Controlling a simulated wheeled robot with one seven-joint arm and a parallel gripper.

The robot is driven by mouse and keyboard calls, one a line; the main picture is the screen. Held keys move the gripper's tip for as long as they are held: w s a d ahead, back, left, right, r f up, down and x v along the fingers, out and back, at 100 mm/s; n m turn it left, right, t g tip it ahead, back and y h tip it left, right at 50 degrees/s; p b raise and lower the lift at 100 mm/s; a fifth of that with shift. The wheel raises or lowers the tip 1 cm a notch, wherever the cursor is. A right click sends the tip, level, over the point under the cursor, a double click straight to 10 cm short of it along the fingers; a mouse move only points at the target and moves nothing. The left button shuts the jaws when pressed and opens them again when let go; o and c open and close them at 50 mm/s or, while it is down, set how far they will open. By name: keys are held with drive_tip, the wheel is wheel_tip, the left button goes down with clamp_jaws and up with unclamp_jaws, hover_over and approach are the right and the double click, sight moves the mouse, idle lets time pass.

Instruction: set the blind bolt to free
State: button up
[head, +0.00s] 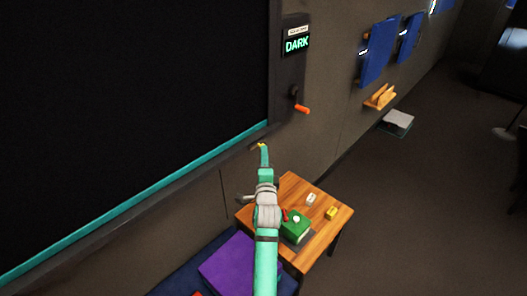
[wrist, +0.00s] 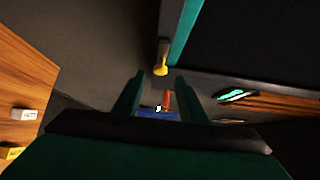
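A small yellow knob (head: 261,146) shows at the lower frame edge of the large dark panel, just beyond my gripper tip. In the wrist view the yellow knob (wrist: 160,70) hangs on a short stem beside the teal strip, ahead of and between my fingers. I take it for the blind bolt; its marking cannot be read. My gripper (head: 264,150) is raised to that edge. In the wrist view my gripper (wrist: 160,95) has its two fingers apart with nothing visible held between them. I cannot tell whether a finger touches the knob.
A display (head: 297,43) reads DARK, above a crank with an orange handle (head: 302,109). A wooden table (head: 325,230) below holds a green box (head: 295,227) and small labelled blocks. A purple cushion-like block (head: 232,265) lies left of it. Open floor (head: 420,200) is at right.

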drive_tip(key=shift+s+d, duration=0.15)
drive_tip(key=shift+s, duration=1.8)
drive_tip(key=shift+w, duration=0.15)
drive_tip(key=s+d+f+n, duration=0.1)
drive_tip(key=s+f+n, duration=0.2)
drive_tip(key=s+f, duration=0.5)
drive_tip(key=s+d+f+n+g+h, duration=0.1)
drive_tip(key=s+f+n, duration=0.25)
drive_tip(key=s, duration=0.85)
drive_tip(key=s+d+f+n, duration=0.2)
drive_tip(key=s+f, duration=0.4)
drive_tip(key=s, duration=0.4)
drive_tip(key=s+r+n, duration=0.3)
drive_tip(key=s+n, duration=0.1)
drive_tip(key=s, duration=1)
drive_tip(key=s+r+n+g, duration=0.1)
drive_tip(key=s+r+n, duration=0.2)
drive_tip(key=s, duration=1)
drive_tip(key=shift+s+a+n+g+h, duration=0.35)
drive_tip(key=shift+a+n, duration=0.1)
drive_tip(key=shift+n, duration=0.4)
drive_tip(key=shift+w+f, duration=0.1)
drive_tip(key=shift+c, duration=0.9)
